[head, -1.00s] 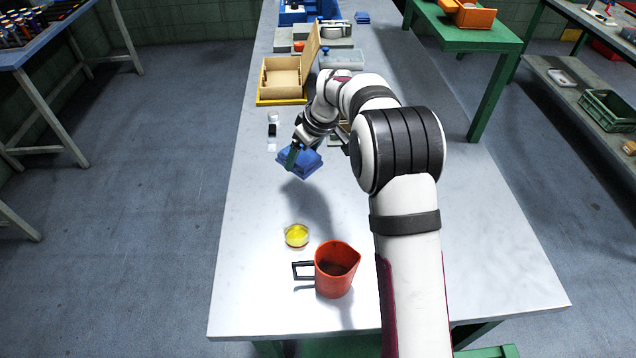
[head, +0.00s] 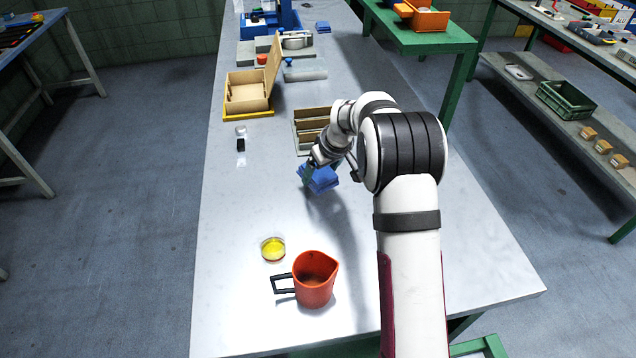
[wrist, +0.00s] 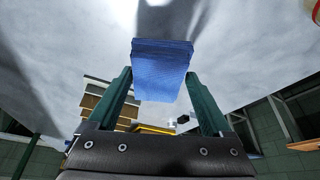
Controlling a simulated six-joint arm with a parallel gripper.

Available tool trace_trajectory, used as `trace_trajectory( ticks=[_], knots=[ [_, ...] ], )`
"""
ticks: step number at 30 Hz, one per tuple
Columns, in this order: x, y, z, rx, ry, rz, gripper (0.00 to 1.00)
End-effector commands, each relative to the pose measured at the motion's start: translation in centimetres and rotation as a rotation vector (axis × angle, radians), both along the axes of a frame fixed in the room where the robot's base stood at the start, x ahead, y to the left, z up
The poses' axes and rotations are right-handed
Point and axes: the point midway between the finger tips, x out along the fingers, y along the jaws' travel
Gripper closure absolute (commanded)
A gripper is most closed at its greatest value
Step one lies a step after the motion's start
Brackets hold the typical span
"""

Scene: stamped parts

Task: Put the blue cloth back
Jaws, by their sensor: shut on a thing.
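The blue cloth (head: 320,179) is a folded, layered square held in the air above the table in the head view. My gripper (head: 307,172) is shut on it. In the wrist view the cloth (wrist: 162,70) sits between the two green fingers of my gripper (wrist: 160,88), and the table surface shows beyond it. The cloth looks slightly tilted in the head view. Another small blue folded piece (head: 323,27) lies far back on the table, near the blue bin. My arm hides part of the table to the right.
An orange-red jug (head: 315,280) and a dish of yellow liquid (head: 273,249) stand near the front. A wooden box with an open lid (head: 247,92), a slotted rack (head: 311,128) and a blue bin (head: 288,15) stand farther back. The table's left-middle is mostly clear.

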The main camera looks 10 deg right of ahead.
Motion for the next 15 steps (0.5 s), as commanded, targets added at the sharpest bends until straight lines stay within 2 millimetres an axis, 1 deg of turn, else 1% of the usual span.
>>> trace_trajectory(
  ticks=[2,3,6,7,9,15],
  knots=[
    [0.3,0.6,-0.8,0.0,0.001,0.001,0.61],
    [0.3,0.7,-1.6,0.001,0.003,0.0,0.61],
    [0.3,0.7,-3.6,0.001,0.003,0.0,0.61],
    [0.3,0.6,-4.0,0.001,0.003,0.0,0.61],
    [0.4,0.6,-4.4,0.0,0.0,-0.001,0.61],
    [0.4,0.6,-4.4,0.0,-0.001,0.0,0.61]
  ],
)
